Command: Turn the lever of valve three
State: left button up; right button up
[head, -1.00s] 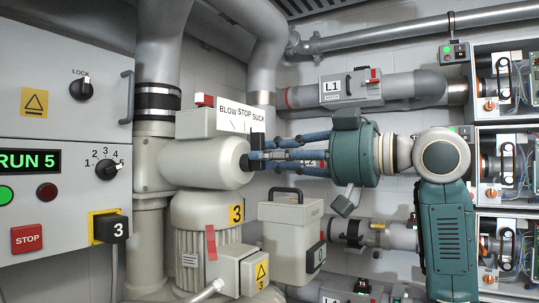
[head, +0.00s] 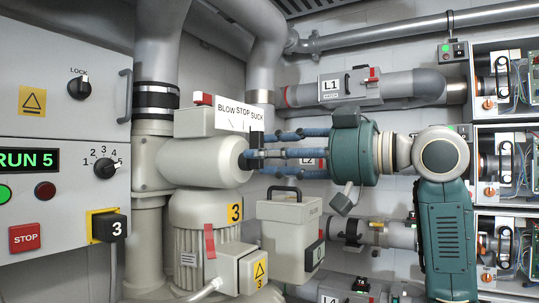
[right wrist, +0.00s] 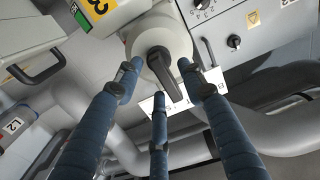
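Valve three has a pale round body (head: 190,162) above a motor marked 3 (head: 205,215). Its black lever (head: 257,139) shows partly at the body's right end, upright below the BLOW / STOP / SUCK plate (head: 240,117). In the right wrist view the lever (right wrist: 168,78) points from its hub toward the label plate. My right gripper (head: 249,155) reaches in from the right with blue fingers level with the lever. In the wrist view its fingers (right wrist: 158,72) are spread around the lever, with gaps showing; contact cannot be told. My left gripper is out of view.
A control panel (head: 60,215) with knobs, a STOP button and a RUN 5 display stands at left. A grey canister (head: 287,238) with a handle sits below my right fingers. Pipes and an L1 box (head: 350,88) lie behind; open electronics boxes (head: 500,80) line the right.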

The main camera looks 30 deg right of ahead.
jog(key=v, duration=1.2)
dwell(0.3)
